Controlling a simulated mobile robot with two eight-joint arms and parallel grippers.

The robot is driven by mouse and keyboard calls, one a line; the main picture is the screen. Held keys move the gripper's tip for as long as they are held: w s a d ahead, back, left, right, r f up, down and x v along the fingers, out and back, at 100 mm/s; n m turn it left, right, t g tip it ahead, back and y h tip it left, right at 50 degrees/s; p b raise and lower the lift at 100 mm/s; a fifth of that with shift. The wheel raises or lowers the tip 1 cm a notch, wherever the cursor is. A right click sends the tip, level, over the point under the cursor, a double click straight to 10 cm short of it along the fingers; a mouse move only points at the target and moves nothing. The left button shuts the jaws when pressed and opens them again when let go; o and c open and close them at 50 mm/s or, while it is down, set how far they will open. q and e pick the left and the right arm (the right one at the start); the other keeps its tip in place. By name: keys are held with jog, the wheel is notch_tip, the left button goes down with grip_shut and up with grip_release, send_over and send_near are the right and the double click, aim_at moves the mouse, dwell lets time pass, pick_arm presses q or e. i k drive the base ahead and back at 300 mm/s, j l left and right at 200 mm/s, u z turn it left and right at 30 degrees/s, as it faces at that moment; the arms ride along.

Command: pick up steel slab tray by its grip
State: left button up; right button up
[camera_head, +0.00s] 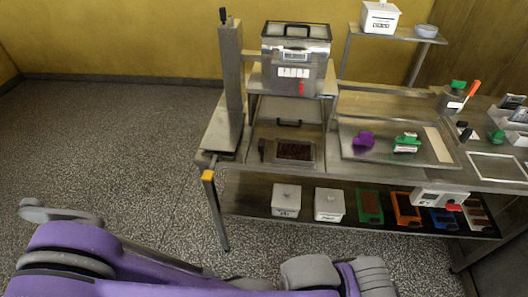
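A broad, shallow steel tray (352,156) lies on the right part of the steel bench. A purple item (364,139), a green item with a white label (406,143) and a pale strip (438,145) are on it. A smaller steel tray (308,160) with dark brown contents sits left of it, below the machine, with a dark handle (289,122) behind it. I cannot tell for sure which is the slab tray. My purple and grey arm parts cross the bottom, well short of the bench. No gripper fingers show.
A steel machine (296,56) and a tall post (231,85) stand at the bench's left. White boxes (286,200) and several coloured bins (369,205) fill the lower shelf. A steel frame (500,167) lies at the right. Open speckled floor is at the left.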

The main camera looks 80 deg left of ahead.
aim_at(286, 153)
jog(key=u, duration=2.7)
jog(key=i+l+z, duration=0.15)
jog(key=z, duration=0.15)
jog(key=i+l+z, duration=0.1)
jog(key=z, duration=0.15)
jog(key=i, duration=0.1)
